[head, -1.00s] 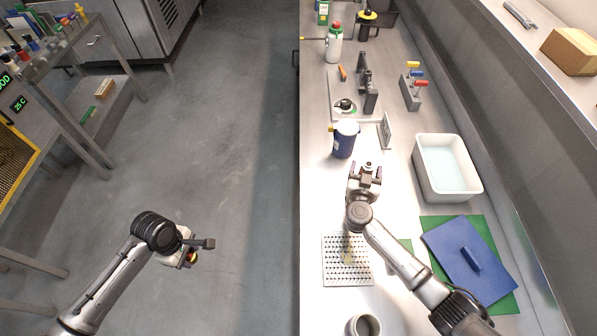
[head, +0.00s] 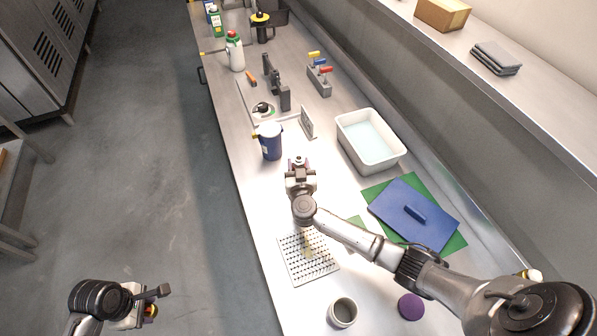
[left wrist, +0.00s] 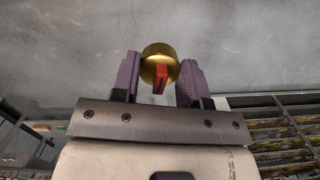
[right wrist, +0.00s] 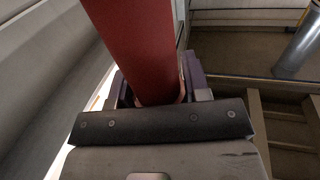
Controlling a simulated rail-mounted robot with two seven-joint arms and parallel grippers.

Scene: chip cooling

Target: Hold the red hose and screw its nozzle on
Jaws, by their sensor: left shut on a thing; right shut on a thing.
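My left gripper (head: 150,302) is shut on a round brass nozzle (left wrist: 160,63) with a red piece in its middle. The nozzle sits between purple finger pads in the left wrist view, with grey floor behind. In the head view, this gripper is over the floor, left of the counter. My right gripper (head: 300,166) is over the counter near a blue canister. In the right wrist view, it is shut on the thick red hose (right wrist: 138,45), which runs up out of the picture. The hose cannot be made out in the head view. Nozzle and hose are well apart.
The blue canister (head: 270,141) stands just beyond my right gripper. A white tub (head: 398,158), a blue lid (head: 435,205), a peg plate (head: 332,268), a grey cup (head: 342,313) and a purple disc (head: 411,306) are on the counter. Floor at left is open.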

